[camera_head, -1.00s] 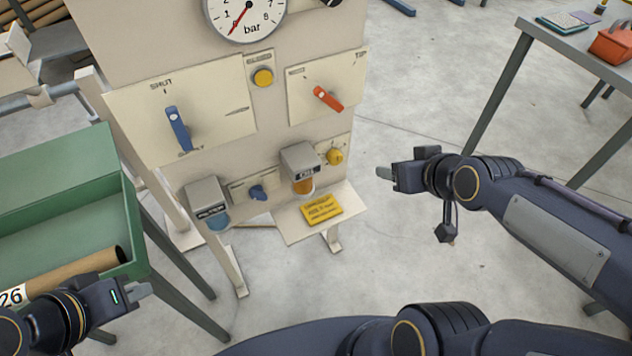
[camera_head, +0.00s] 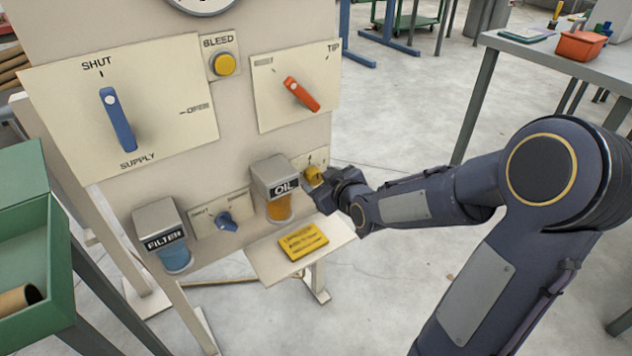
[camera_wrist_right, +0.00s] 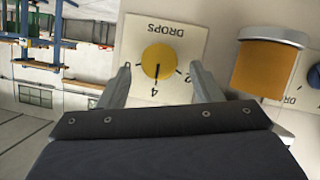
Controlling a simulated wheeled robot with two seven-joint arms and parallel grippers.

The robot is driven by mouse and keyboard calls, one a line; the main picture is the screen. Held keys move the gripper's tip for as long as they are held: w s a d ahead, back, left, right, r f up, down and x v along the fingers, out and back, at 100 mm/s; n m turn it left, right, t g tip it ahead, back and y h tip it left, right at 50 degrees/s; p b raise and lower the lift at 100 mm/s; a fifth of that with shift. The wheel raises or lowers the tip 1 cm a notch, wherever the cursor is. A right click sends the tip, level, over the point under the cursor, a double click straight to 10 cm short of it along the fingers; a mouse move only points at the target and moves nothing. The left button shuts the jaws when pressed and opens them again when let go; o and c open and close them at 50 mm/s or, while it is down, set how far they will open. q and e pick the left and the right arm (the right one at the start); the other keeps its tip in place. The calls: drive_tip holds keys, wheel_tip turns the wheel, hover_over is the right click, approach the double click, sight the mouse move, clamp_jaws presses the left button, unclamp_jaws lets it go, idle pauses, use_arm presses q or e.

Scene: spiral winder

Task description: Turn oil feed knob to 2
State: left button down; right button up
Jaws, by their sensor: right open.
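The oil feed knob (camera_head: 313,175) is a small yellow round knob on a cream plate beside the OIL cup (camera_head: 277,190). In the right wrist view the knob (camera_wrist_right: 158,61) sits on a plate marked DROPS (camera_wrist_right: 160,28), seen upside down. Its dark line points down toward the 4; a 2 shows at the right. My right gripper (camera_head: 330,182) is open at the knob. In the wrist view its two fingers stand on either side of the knob, with gaps; contact cannot be seen. In the head view the gripper partly hides the plate. My left gripper is out of view.
The panel carries a blue SUPPLY lever (camera_head: 117,120), a yellow BLEED button (camera_head: 224,64), a red lever (camera_head: 302,94), a FILTER cup (camera_head: 160,235) and a blue knob (camera_head: 227,221). A yellow tag (camera_head: 303,241) lies on the shelf below.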

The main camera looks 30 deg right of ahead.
drive_tip(key=shift+x, duration=1.1)
drive_tip(key=shift+c, duration=0.2)
drive_tip(key=c, duration=1)
drive_tip(key=shift+o, duration=0.2)
